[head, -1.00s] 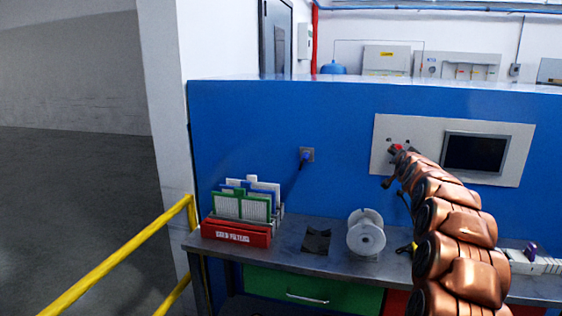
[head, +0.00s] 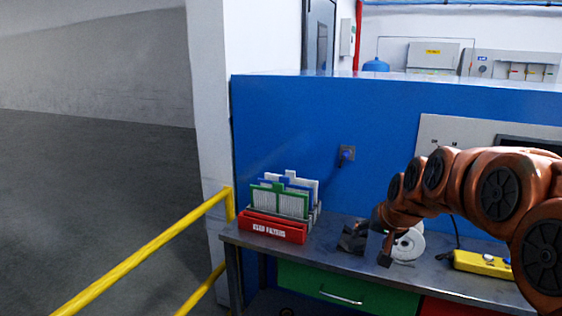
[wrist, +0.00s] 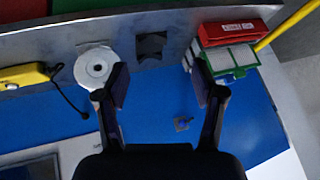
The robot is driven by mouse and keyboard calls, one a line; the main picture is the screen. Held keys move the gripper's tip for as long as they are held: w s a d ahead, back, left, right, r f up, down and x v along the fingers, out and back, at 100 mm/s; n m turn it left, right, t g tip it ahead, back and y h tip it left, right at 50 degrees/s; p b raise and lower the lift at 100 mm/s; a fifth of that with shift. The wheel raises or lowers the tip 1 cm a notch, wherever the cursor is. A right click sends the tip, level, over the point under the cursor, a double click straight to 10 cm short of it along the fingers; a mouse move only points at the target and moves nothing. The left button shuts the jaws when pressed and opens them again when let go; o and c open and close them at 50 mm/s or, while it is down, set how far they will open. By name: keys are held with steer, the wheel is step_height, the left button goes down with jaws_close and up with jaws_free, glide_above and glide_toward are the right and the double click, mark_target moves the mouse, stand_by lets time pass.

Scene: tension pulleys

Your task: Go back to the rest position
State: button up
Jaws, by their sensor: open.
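My gripper (wrist: 162,92) is open and empty in the wrist view, its two fingers spread apart. Beyond the fingers, that view shows the bench and the blue wall panel. In the head view my copper-coloured arm reaches in from the right, and its end (head: 384,240) hangs over the bench in front of the white spool (head: 409,243), hiding part of it. The spool also shows in the wrist view (wrist: 95,68), close to the left finger but with no grip on it.
A red filter box (head: 272,228) with green, blue and white filters stands at the bench's left end. A dark bracket (head: 353,236) lies beside the spool. A yellow control box (head: 482,264) lies to the right. A yellow railing (head: 150,250) runs at the left.

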steer(key=s+a+f+n+g, duration=0.1)
steer(key=s+f+g, duration=0.2)
steer(key=s, duration=1)
steer(key=s+a+f+n+g, duration=0.1)
steer(key=s+f+g, duration=0.1)
steer(key=s, duration=1.1)
steer(key=s+a+f+n+g+h, duration=0.1)
steer(key=s+f+g, duration=0.2)
steer(key=s, duration=1.1)
steer(key=shift+a+f+g, duration=0.3)
steer(key=shift+a+f, duration=0.1)
steer(key=shift+f, duration=0.45)
